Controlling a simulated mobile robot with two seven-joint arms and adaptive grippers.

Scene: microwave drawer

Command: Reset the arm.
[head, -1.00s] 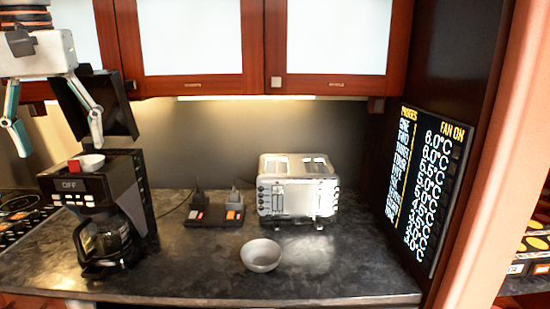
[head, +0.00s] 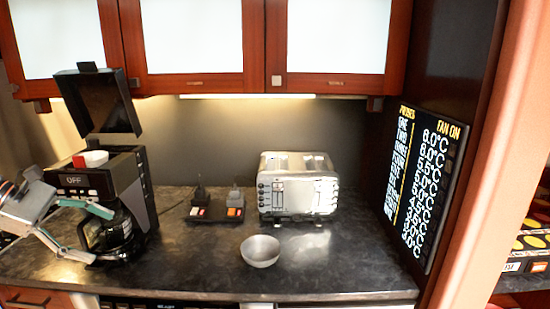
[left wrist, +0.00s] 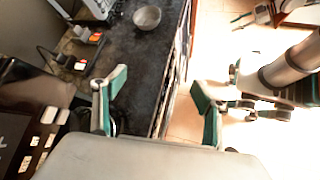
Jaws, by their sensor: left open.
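My left gripper (head: 102,236) is in the head view at the lower left, in front of the coffee maker (head: 125,180). Its two teal-tipped fingers are spread apart, with nothing held between them. One finger overlaps the glass carafe in the picture; I cannot tell if they touch. In the left wrist view the open fingers (left wrist: 160,88) hang beside the counter edge, with counter and floor below. My right gripper does not show in the head view. Small grey and teal parts at the upper right of the left wrist view may belong to it, too small to read.
The coffee maker's lid (head: 96,100) stands raised, and a red and white piece (head: 90,159) sits on its top. A grey bowl (head: 260,252), a toaster (head: 298,187) and a black block with switches (head: 216,210) stand on the dark counter (head: 340,265). Cabinets (head: 195,45) hang above.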

